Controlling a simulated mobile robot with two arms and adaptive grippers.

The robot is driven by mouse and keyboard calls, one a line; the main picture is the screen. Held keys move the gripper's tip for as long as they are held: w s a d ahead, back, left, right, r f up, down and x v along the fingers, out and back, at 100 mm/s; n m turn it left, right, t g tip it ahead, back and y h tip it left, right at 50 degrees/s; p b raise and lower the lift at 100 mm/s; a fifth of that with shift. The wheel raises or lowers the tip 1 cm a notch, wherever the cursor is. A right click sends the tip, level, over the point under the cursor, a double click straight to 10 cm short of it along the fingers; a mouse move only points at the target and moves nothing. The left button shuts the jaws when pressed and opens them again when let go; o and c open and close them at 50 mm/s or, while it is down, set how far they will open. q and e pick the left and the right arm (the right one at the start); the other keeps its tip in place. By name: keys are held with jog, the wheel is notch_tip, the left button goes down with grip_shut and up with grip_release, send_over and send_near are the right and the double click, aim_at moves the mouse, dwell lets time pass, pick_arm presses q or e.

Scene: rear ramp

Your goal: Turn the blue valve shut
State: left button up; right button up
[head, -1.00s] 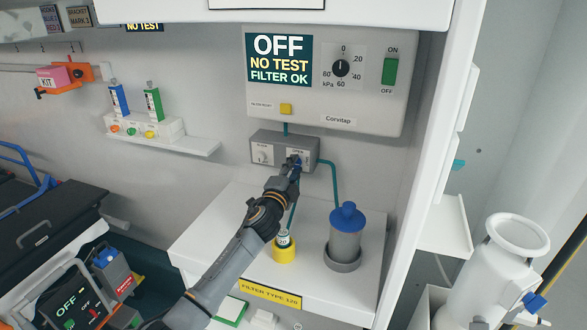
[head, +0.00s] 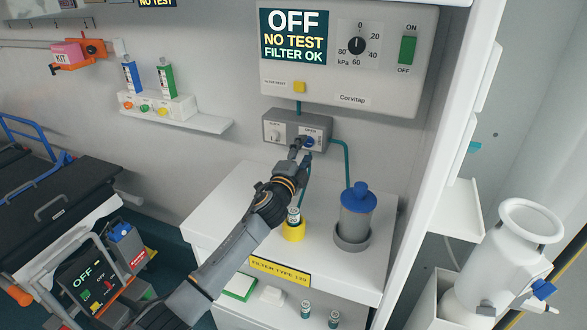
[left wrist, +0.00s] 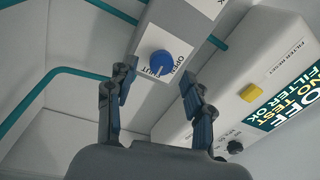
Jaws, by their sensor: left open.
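The blue valve knob (head: 308,141) sits on a grey box (head: 272,132) under the large control panel. In the left wrist view the round blue knob (left wrist: 163,62) is on a white plate lettered OPEN and SHUT. I cannot tell surely which way it points. My left gripper (head: 302,152) is just below and in front of the knob in the head view. In the left wrist view the left gripper (left wrist: 157,82) is open, its fingers spread on either side of the knob's lower edge, apparently not touching it. My right gripper is not in view.
The control panel (head: 345,85) reads OFF, NO TEST, FILTER OK. Teal pipes (head: 347,165) leave the box. A blue-capped grey canister (head: 357,215) and a yellow-based vial (head: 294,228) stand on the white shelf below. A white vessel (head: 515,260) stands at right.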

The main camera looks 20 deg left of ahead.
pick_arm(q)
jog(key=s, duration=0.9)
jog(key=shift+s+a+f, duration=0.15)
jog(key=shift+s+f, duration=0.2)
jog(key=shift+f, duration=0.05)
